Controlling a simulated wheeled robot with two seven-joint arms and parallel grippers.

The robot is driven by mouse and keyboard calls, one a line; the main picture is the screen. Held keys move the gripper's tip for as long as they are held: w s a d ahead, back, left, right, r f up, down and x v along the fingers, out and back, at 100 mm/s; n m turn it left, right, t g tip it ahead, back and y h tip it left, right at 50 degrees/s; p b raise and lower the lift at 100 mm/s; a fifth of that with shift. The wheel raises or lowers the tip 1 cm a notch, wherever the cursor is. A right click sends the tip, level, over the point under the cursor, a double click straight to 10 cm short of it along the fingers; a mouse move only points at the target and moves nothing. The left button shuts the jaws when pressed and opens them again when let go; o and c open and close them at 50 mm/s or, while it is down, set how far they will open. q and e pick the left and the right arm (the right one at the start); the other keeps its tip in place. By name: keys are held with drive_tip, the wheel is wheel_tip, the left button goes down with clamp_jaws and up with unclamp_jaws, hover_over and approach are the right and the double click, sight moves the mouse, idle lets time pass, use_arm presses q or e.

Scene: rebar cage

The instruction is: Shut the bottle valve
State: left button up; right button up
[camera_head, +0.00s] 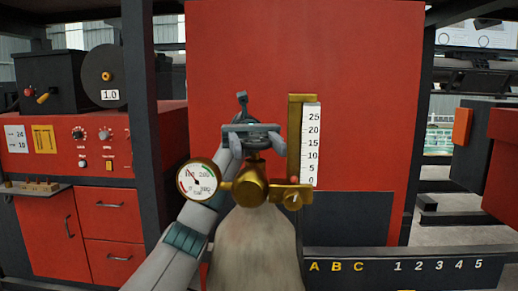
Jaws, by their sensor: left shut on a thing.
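The gas bottle (255,250) stands upright in front of me, pale grey-brown, its lower part cut off by the frame. A brass valve body (250,188) sits on its neck. A round pressure gauge (198,180) is on its left side and a brass outlet with a small knob (292,197) on its right. My left gripper (254,141) reaches up from below, left of the bottle, and is shut on the dark valve handle above the brass body. The fingers cover much of the handle, so its exact turn cannot be told. My right gripper is not in view.
A white scale tube (312,145) with a brass bracket stands close right of the valve. A large red panel (300,50) is behind. A red cabinet (95,225) with dials and drawers is at left. A dark lettered rail (400,262) crosses the lower right.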

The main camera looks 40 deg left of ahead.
use_arm(q)
drive_tip(key=o, duration=1.1)
drive_tip(key=shift+c, duration=0.2)
